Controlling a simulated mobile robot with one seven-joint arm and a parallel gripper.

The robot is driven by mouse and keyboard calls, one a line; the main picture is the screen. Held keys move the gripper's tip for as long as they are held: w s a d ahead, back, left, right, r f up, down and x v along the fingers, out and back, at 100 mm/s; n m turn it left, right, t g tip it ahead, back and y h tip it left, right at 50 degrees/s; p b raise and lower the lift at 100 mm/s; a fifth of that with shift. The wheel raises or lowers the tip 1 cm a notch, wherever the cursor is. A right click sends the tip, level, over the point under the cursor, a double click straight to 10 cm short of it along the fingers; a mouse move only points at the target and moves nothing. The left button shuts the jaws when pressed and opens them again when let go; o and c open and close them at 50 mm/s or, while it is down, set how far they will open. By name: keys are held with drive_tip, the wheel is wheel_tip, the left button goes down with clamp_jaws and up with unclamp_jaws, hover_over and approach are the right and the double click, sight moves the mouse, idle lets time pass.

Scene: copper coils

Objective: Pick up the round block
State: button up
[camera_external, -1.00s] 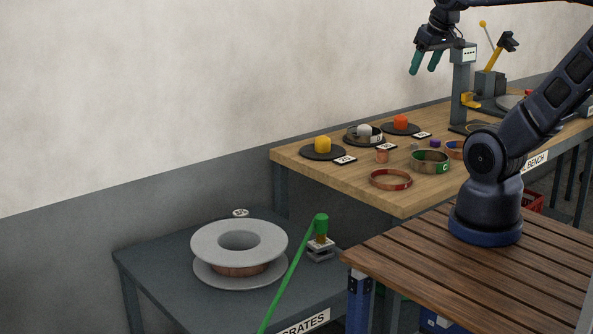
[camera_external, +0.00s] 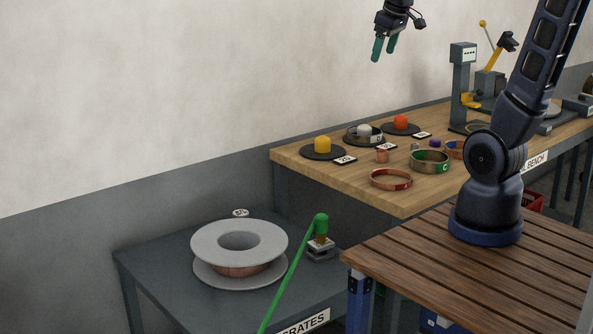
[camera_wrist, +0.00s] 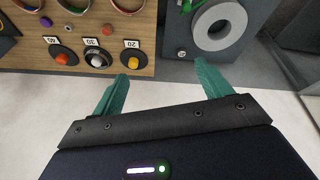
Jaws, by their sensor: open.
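Three small blocks sit on dark discs along the back of the wooden bench: a yellow one (camera_external: 322,145), a rounded grey one (camera_external: 364,131) and an orange one (camera_external: 401,121). The grey one looks the roundest, and a ring-like band surrounds it. In the wrist view, the yellow block (camera_wrist: 133,63), grey block (camera_wrist: 97,60) and orange block (camera_wrist: 62,59) are left of centre, beside number cards. My gripper (camera_external: 383,49) is open and empty, high above the bench. Its teal fingers (camera_wrist: 161,76) are spread in the wrist view, with the blocks beyond and left of them.
Coloured rings, including a red one (camera_external: 391,180) and a green one (camera_external: 430,162), and a copper cylinder (camera_external: 382,156) lie at the bench front. A grey post (camera_external: 462,90) stands farther right. A large spool (camera_external: 240,232) sits on the lower grey table.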

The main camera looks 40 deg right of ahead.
drive_tip(key=w+a+f+n+g, duration=0.1)
drive_tip(key=w+a+f+n, duration=0.1)
drive_tip(key=w, duration=0.6)
drive_tip(key=w+a+f+n, duration=0.1)
drive_tip(key=w+f+n, duration=0.1)
drive_tip(key=w, duration=0.6)
drive_tip(key=n+g, duration=0.3)
drive_tip(key=n, duration=0.8)
hover_over(243, 210)
drive_tip(key=f, duration=4.6)
drive_tip(key=shift+s+d+f, duration=0.15)
drive_tip(key=shift+s+f, duration=0.1)
drive_tip(key=shift+f, duration=0.1)
wheel_tip(243, 210, down, 5)
drive_tip(key=shift+f, duration=0.2)
drive_tip(key=shift+w+a+f, duration=0.1)
drive_tip(key=shift+a+f, duration=0.05)
drive_tip(key=shift+f, duration=1.15)
drive_tip(key=shift+w+a+f, duration=0.1)
drive_tip(key=shift+f, duration=1.15)
drive_tip(key=shift+c, duration=0.3)
